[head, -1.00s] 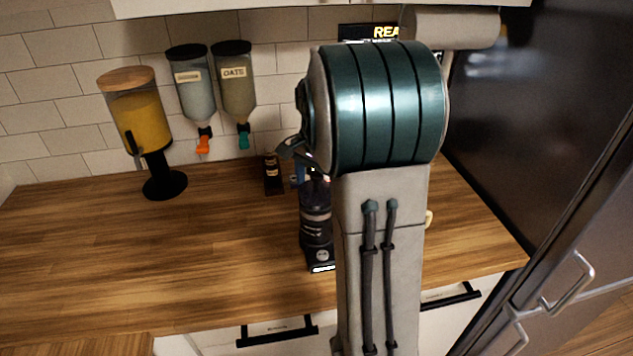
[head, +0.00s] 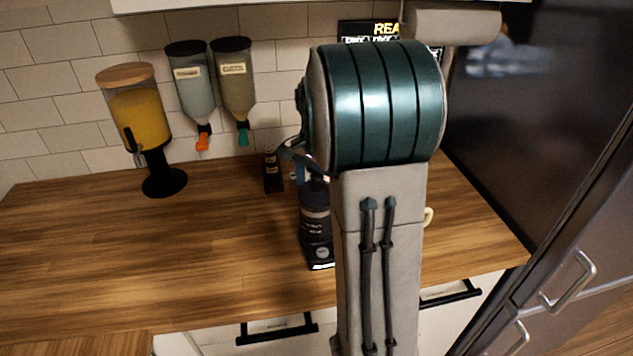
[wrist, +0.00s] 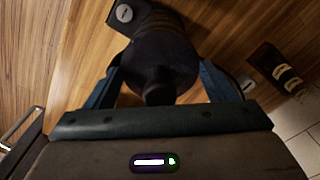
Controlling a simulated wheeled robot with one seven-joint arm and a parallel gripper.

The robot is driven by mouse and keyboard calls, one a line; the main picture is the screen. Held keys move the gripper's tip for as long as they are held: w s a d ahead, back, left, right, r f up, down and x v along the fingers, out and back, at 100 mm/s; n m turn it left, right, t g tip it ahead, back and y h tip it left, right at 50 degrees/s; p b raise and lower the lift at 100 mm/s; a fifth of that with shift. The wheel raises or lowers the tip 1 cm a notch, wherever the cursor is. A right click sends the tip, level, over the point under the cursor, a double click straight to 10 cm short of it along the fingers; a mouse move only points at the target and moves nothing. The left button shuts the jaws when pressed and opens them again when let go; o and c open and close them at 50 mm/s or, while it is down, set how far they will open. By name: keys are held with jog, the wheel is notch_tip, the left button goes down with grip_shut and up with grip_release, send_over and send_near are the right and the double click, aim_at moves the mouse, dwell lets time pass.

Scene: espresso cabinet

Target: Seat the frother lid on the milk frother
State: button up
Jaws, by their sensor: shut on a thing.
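The milk frother (head: 316,228) stands upright on the wooden counter, partly hidden behind my arm in the head view. Its dark base with a round grey button shows at the top of the wrist view (wrist: 124,13). My gripper (wrist: 158,84) is shut on the frother lid (wrist: 160,58), a dark round piece with a knob, between two blue fingers. In the wrist view the lid covers the frother's upper part. Whether the lid touches the rim or hovers just above it cannot be told. In the head view the lid is not clearly visible.
A small dark box with pale labels (wrist: 280,72) stands beside the frother near the tiled wall. A juice dispenser (head: 140,115) stands at the back left, with two wall dispensers (head: 213,85) beside it. The counter's left (head: 130,250) is clear; a fridge (head: 560,130) stands right.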

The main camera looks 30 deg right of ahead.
jog(key=shift+f, duration=0.3)
jog(key=o, duration=1)
jog(key=shift+c, duration=0.2)
notch_tip(320, 180, up, 14)
jog(key=b, duration=0.1)
